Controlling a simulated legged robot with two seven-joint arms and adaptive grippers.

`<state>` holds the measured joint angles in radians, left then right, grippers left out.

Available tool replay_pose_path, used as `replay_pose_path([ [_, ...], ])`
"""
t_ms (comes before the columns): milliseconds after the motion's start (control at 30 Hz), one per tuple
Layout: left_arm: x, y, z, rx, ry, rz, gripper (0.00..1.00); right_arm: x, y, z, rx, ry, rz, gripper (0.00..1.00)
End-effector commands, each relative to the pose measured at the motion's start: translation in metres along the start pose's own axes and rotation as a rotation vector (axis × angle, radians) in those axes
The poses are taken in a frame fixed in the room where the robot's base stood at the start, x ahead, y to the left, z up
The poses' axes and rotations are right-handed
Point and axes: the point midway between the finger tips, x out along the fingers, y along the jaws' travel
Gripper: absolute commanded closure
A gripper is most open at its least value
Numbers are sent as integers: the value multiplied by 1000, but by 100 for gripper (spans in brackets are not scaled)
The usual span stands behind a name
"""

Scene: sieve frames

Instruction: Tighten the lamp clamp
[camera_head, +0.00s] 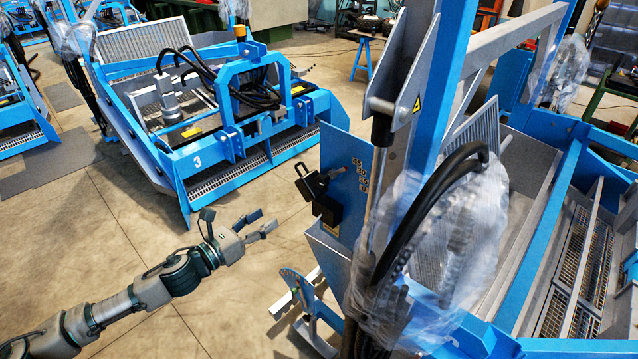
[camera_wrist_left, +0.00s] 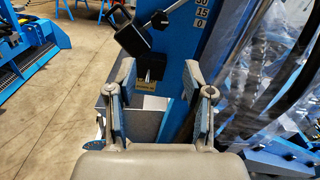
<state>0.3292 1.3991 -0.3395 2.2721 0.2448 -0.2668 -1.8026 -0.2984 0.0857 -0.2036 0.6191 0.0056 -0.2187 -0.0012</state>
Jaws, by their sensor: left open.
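A black boxy fitting with a short arm and knob (camera_head: 326,205) is mounted on a blue upright plate (camera_head: 345,155); it looks like the lamp and its clamp, but I cannot tell the two parts apart surely. In the left wrist view the black box (camera_wrist_left: 133,38) is tilted, with a rod and dark knob (camera_wrist_left: 160,20) beside it and a smaller black block (camera_wrist_left: 151,66) below. My left gripper (camera_head: 267,221) is open and empty, to the left of the fitting and apart from it. In its wrist view the spread fingers (camera_wrist_left: 160,78) frame the area below the box.
A blue steel frame with plastic-wrapped parts (camera_head: 445,250) and a black hose (camera_head: 425,200) stands right of the plate. Another blue machine (camera_head: 225,125) stands behind left. The concrete floor (camera_head: 110,215) is open.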

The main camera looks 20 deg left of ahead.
Motion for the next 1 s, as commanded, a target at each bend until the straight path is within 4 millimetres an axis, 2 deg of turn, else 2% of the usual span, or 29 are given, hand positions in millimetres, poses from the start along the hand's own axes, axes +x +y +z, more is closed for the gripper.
replay_pose_path([
  [667,1,-11,83,1,-5,3,48,0,-3,0,1,-1,-3,60],
  [833,1,-12,93,1,-1,2,48,0,-3,0,1,0,-4,60],
  [1000,1,-13,94,0,0,2,48,0,-4,0,1,0,-4,60],
])
